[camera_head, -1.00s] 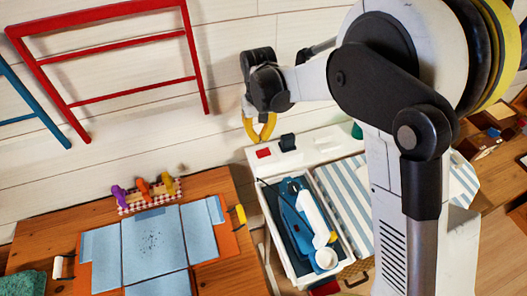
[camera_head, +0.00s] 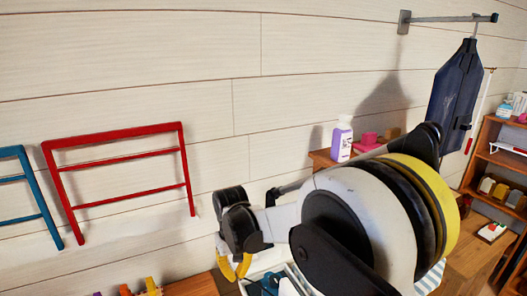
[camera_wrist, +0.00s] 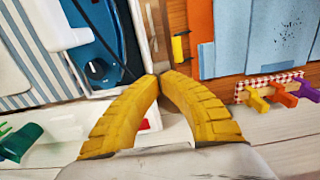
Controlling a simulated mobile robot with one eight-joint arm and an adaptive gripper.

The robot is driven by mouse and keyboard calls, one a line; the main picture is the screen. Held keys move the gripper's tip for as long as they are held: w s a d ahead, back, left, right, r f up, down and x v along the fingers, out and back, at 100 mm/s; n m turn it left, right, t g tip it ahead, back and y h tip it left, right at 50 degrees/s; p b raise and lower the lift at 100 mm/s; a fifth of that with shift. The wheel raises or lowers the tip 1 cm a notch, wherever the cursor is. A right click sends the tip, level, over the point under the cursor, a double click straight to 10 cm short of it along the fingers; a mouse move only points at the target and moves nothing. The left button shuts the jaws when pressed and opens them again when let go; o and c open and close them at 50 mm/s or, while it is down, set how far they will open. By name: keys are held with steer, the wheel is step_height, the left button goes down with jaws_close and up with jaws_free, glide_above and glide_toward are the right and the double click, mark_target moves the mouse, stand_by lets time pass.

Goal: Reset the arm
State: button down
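My gripper (camera_head: 235,270) has yellow fingers and hangs downward near the lower middle of the head view, at the end of my folded arm. In the wrist view the two ribbed fingers of my gripper (camera_wrist: 158,76) curve together and their tips meet. Nothing shows between them. Beyond the tips lie the gap and edges between a white tray (camera_wrist: 136,30) and a wooden table (camera_wrist: 203,18). My arm's large joint hides part of the scene at the lower right of the head view.
A blue object (camera_wrist: 92,45) lies in the tray. Light blue sheets (camera_wrist: 245,40) and coloured pegs (camera_wrist: 285,97) are on the table. Red (camera_head: 120,130) and blue (camera_head: 38,200) racks are at the wall. A purple-white bottle (camera_head: 342,140) stands behind my arm; shelves (camera_head: 500,165) stand right.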

steer(key=s+d+r+m+t+b, duration=0.1)
steer(key=s+d+r, duration=0.1)
steer(key=d+r, duration=0.4)
steer(key=s+d+r+m+t+b, duration=0.1)
steer(key=s+d+r+t, duration=0.15)
steer(key=d+r, duration=0.4)
steer(key=s+d+f+m+t+b, duration=0.2)
steer(key=s+d+m+t, duration=0.1)
steer(key=s+d, duration=1.1)
steer(key=shift+s+d+t+b, duration=0.2)
steer(key=shift+s+t+b, duration=0.1)
steer(key=shift+t+b, duration=0.05)
